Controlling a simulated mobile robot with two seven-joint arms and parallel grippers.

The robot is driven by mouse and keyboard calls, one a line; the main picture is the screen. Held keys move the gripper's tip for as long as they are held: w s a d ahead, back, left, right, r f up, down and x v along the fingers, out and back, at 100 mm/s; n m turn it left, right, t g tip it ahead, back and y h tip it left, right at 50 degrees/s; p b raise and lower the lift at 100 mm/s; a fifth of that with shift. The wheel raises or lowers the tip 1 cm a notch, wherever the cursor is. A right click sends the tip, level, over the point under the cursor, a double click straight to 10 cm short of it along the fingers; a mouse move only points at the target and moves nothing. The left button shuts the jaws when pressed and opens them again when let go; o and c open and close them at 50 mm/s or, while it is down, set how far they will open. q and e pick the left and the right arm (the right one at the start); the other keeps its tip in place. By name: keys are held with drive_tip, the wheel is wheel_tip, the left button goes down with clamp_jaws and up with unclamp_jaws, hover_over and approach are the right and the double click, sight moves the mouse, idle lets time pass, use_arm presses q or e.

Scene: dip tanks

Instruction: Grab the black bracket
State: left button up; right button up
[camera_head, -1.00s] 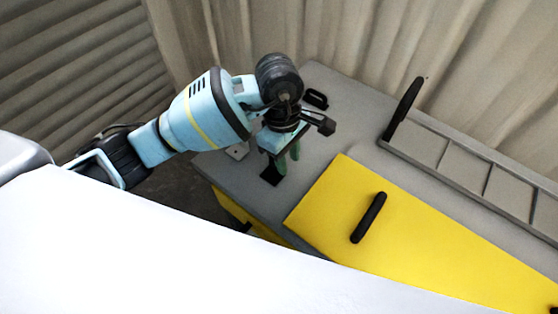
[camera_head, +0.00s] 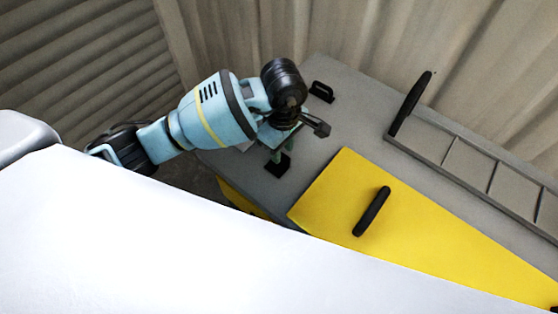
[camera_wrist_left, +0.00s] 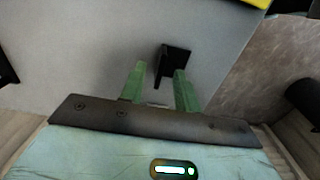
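The black bracket (camera_head: 278,165) lies on the grey bench top, near its left edge, left of the yellow lid. In the left wrist view the black bracket (camera_wrist_left: 174,60) has a flat plate and an upright part, just beyond my fingertips. My left gripper (camera_head: 278,152) is above the bench, close to the bracket. Its green fingers are apart in the left wrist view (camera_wrist_left: 158,72), with nothing held between them. The bracket's upright part shows in line with the gap. Whether a finger touches it, I cannot tell. My right gripper is out of view.
A yellow lid (camera_head: 335,205) with a black bar handle (camera_head: 371,211) lies right of the bracket. A divided grey rack (camera_head: 470,165) with a black upright handle stands further right. A small black handle-like piece (camera_head: 321,91) is at the back. A white surface (camera_head: 150,240) fills the foreground.

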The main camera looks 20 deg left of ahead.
use_arm(q)
drive_tip(key=shift+f, duration=1.35)
drive_tip(key=shift+c, duration=0.3)
clamp_jaws()
drive_tip(key=shift+r, duration=0.1)
drive_tip(key=shift+r, duration=0.4)
drive_tip(key=r, duration=0.2)
drive_tip(key=shift+s+d+r, duration=0.2)
drive_tip(key=shift+s+r, duration=0.05)
drive_tip(key=shift+r, duration=0.1)
drive_tip(key=s+d, duration=0.3)
drive_tip(key=s, duration=0.1)
drive_tip(key=s+d+r, duration=0.1)
drive_tip(key=s+d, duration=0.2)
drive_tip(key=s, duration=0.1)
drive_tip(key=s+d+b, duration=0.1)
drive_tip(key=s+d, duration=0.2)
drive_tip(key=shift+s+d+r, duration=0.2)
drive_tip(key=shift+s+d, duration=0.2)
